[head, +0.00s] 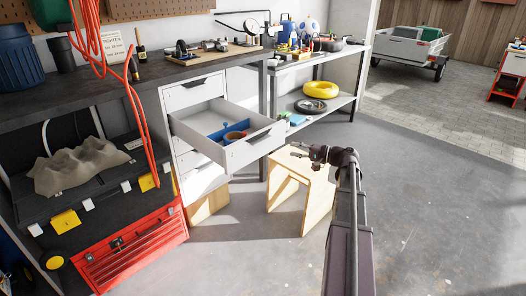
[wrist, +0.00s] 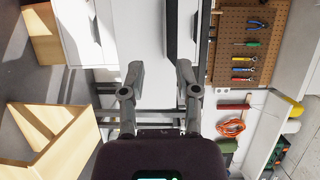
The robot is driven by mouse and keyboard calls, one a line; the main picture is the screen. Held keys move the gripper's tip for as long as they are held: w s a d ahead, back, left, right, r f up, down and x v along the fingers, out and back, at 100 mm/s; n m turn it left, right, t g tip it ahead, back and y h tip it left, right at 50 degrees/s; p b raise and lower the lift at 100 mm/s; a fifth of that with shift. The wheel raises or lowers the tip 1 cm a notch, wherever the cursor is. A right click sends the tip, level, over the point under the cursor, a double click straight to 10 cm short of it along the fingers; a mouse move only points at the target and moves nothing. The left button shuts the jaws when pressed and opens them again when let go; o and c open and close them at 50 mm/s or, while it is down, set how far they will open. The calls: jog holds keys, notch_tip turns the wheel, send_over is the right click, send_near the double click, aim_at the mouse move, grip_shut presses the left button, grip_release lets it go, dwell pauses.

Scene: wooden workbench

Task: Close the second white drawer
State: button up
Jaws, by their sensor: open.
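The white drawer (head: 252,148) under the workbench is pulled far out, below a shut white drawer (head: 193,91). A blue item (head: 222,133) and a round brown-rimmed item (head: 234,136) lie inside it. My gripper (head: 298,150) is in front and to the right of the open drawer's front, apart from it and above a wooden stool. In the wrist view my gripper (wrist: 160,67) shows two spread fingers with nothing between them. White panels show beyond the fingers there; I cannot tell which drawer they belong to.
The wooden stool (head: 303,190) stands on the floor below my gripper. A red toolbox (head: 130,250) sits at lower left, and an orange cable (head: 135,100) hangs left of the drawers. A side table (head: 335,97) stands behind. The grey floor (head: 430,200) at right is clear.

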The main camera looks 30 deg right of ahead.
jog(key=shift+d+r+t, duration=0.1)
jog(key=shift+d+t, duration=0.2)
jog(key=shift+d, duration=0.45)
jog(key=shift+a, duration=0.1)
jog(key=x, duration=1.3)
jog(key=shift+w+a, duration=0.2)
jog(key=shift+w, duration=0.1)
